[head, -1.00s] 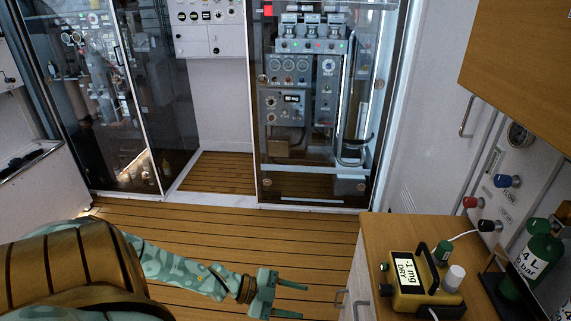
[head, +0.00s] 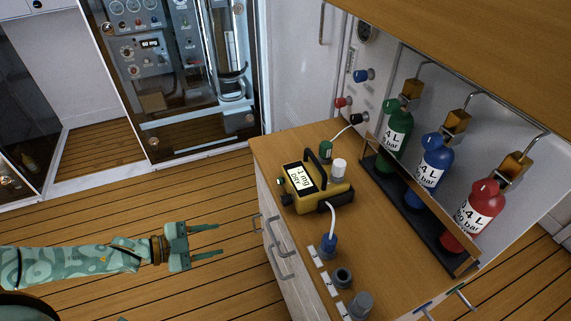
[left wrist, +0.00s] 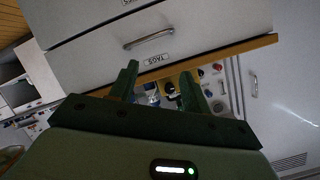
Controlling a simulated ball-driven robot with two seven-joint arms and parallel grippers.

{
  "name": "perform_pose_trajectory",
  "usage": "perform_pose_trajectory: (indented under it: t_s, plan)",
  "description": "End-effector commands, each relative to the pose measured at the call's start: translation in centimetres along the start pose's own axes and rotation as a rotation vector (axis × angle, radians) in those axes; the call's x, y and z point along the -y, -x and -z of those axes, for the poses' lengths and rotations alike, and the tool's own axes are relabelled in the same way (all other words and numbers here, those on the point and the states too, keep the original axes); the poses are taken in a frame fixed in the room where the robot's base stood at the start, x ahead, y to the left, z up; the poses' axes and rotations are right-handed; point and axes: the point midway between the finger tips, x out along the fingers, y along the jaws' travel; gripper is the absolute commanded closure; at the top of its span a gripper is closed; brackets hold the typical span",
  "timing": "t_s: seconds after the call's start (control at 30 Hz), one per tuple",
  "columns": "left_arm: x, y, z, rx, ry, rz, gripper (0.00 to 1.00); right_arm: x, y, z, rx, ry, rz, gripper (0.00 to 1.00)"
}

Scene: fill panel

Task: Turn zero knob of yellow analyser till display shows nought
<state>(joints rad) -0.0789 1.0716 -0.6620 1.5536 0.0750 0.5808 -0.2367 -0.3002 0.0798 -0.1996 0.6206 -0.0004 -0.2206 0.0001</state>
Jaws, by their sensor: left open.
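The yellow analyser (head: 331,197) stands on the wooden counter in the head view, with a black carrying handle. Its lit display (head: 299,177) appears to read -1 mg DRY. My left gripper (head: 220,239) is open and empty, left of the counter and apart from the analyser. In the left wrist view, part of the analyser (left wrist: 172,88) shows between the fingers.
The counter (head: 375,245) has drawers with projecting handles (head: 280,262) facing my left gripper. A blue-collared plug (head: 329,245) on a white hose stands in front. The floor at left is clear.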

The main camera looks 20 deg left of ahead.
Motion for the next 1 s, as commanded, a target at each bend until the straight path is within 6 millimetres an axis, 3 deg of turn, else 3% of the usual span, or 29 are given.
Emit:
perform_pose_trajectory:
  t_s: [0.57, 0.67, 0.83, 1.0]
  plan:
    - [0.0, 0.0, 0.0, 0.0, 0.0, 0.0, 0.52, 0.0, 0.0, 0.0, 0.0, -0.001, 0.0, 0.64]
    - [-0.1, 0.1, 1.0, -0.016, 0.03, 0.021, 0.52, -0.1, 0.8, 0.3, -0.007, -0.001, -0.002, 0.64]
    - [2.0, 0.5, 4.8, -0.235, 0.432, 0.084, 0.52, -0.1, 1.7, 0.6, -0.014, -0.001, -0.004, 0.64]
    - [2.6, 0.8, 6.4, -0.352, 0.699, 0.04, 0.52, -0.1, 1.4, 0.5, -0.012, 0.0, -0.003, 0.64]
